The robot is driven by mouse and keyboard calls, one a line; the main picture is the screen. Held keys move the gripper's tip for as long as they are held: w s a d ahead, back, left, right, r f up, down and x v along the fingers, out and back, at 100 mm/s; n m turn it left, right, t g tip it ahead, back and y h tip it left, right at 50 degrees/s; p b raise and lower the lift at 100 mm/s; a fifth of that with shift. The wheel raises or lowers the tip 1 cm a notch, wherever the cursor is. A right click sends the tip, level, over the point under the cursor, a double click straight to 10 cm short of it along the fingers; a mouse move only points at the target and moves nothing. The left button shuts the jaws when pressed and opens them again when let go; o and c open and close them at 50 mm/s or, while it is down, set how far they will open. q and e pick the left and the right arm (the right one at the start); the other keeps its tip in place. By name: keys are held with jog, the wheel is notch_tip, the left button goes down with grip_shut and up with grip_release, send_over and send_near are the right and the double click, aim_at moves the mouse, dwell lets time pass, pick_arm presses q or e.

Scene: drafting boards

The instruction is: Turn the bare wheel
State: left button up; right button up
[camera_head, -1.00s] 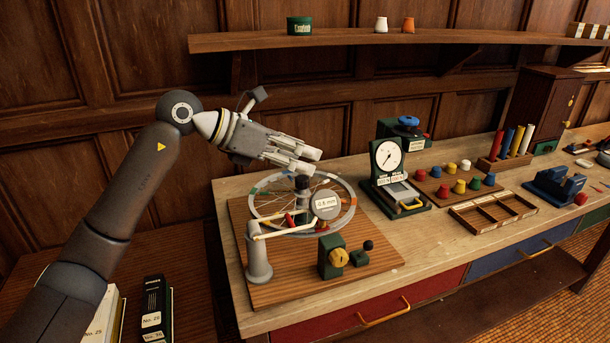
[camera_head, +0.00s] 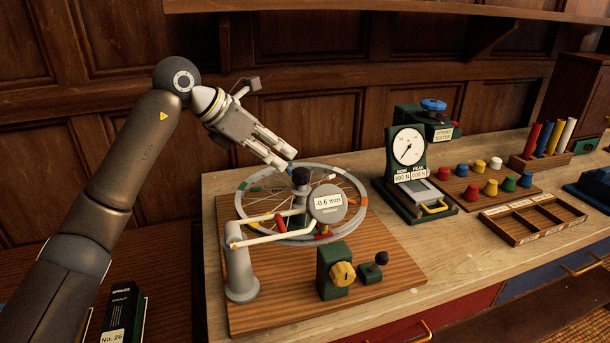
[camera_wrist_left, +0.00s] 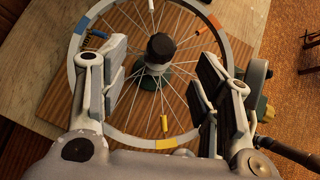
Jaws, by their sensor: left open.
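The bare spoked wheel (camera_head: 258,229) lies flat on a stand on a wooden board, with coloured marks on its pale rim. It also shows in the left wrist view (camera_wrist_left: 87,124), its dark hub between my fingers. My left gripper (camera_head: 284,156) is open and empty above the wheel's back rim. In the left wrist view its fingers (camera_wrist_left: 165,80) are wide apart over the wheel. A round gauge (camera_head: 328,202) beside the wheel reads -0.6 mm. A grey post (camera_head: 240,268) with a pale arm stands at the front left of the wheel. My right gripper is not in view.
A green block with a yellow knob (camera_head: 343,273) and a black-knobbed lever (camera_head: 381,258) stand at the board's front. A dial tester (camera_head: 408,147) stands to the right, with coloured caps (camera_head: 473,192) and an empty divided tray (camera_head: 533,220) beyond. A shelf (camera_head: 400,9) runs overhead.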

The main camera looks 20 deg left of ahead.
aim_at(302, 170)
pick_arm(q)
jog(key=p+x, duration=0.1)
jog(key=x, duration=0.8)
jog(key=shift+w+d+f, duration=0.1)
jog(key=shift+d+f, duration=0.2)
jog(key=shift+c, duration=0.3)
grip_shut()
